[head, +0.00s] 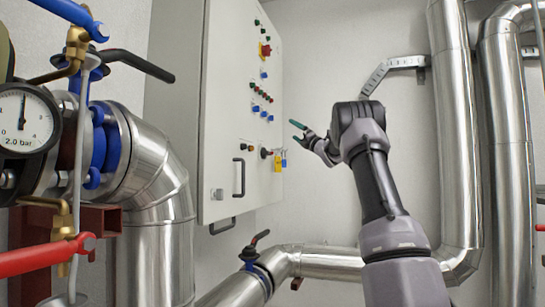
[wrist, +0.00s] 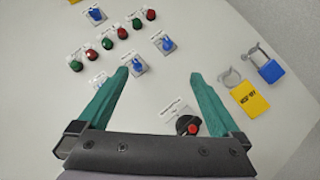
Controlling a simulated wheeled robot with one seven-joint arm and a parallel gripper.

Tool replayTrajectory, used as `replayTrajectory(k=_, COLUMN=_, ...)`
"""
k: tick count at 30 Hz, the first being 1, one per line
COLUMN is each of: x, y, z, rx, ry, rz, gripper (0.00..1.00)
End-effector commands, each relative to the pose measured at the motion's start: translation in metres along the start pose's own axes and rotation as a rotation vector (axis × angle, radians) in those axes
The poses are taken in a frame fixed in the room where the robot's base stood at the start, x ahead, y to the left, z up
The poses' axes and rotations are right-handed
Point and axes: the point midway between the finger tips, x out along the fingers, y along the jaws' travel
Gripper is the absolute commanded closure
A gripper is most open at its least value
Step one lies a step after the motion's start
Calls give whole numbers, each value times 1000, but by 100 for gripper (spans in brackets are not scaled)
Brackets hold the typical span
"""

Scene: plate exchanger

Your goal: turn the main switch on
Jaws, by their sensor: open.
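The white control cabinet (head: 225,100) stands at the middle left in the head view, its front facing right. I cannot tell from labels which is the main switch. My gripper (wrist: 158,76) is open and empty, its teal fingers pointing at the panel. The black switch appears between the fingers, near the right one. In the head view my gripper (head: 298,131) is right of the panel.
A yellow padlock (wrist: 247,98) and a blue padlock (wrist: 270,71) hang right of the black switch. Several red, green and blue controls (wrist: 108,42) lie above. Cabinet handles (head: 239,176) stick out lower down. Silver pipes (head: 456,110) stand to the right.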

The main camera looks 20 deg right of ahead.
Motion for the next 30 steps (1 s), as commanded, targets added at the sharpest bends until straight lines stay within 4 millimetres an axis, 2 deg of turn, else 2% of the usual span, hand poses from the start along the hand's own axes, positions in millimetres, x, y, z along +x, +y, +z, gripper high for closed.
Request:
replayTrajectory(k=1, x=-3, y=-24, z=-8, rx=-110, ry=57, rz=50, gripper=0)
replayTrajectory(k=6, x=-25, y=-73, z=-45, rx=-437, ry=229, rz=240, gripper=0)
replayTrajectory(k=9, x=-40, y=-93, z=-62, rx=-557, ry=294, rz=324, gripper=0)
replayTrajectory(k=12, x=-51, y=-104, z=-72, rx=-625, ry=332, rz=375, gripper=0)
replayTrajectory(k=17, x=-48, y=-106, z=-80, rx=-651, ry=346, rz=398, gripper=0)
replayTrajectory(k=30, x=20, y=-86, z=-114, rx=-648, ry=346, rz=397, gripper=0)
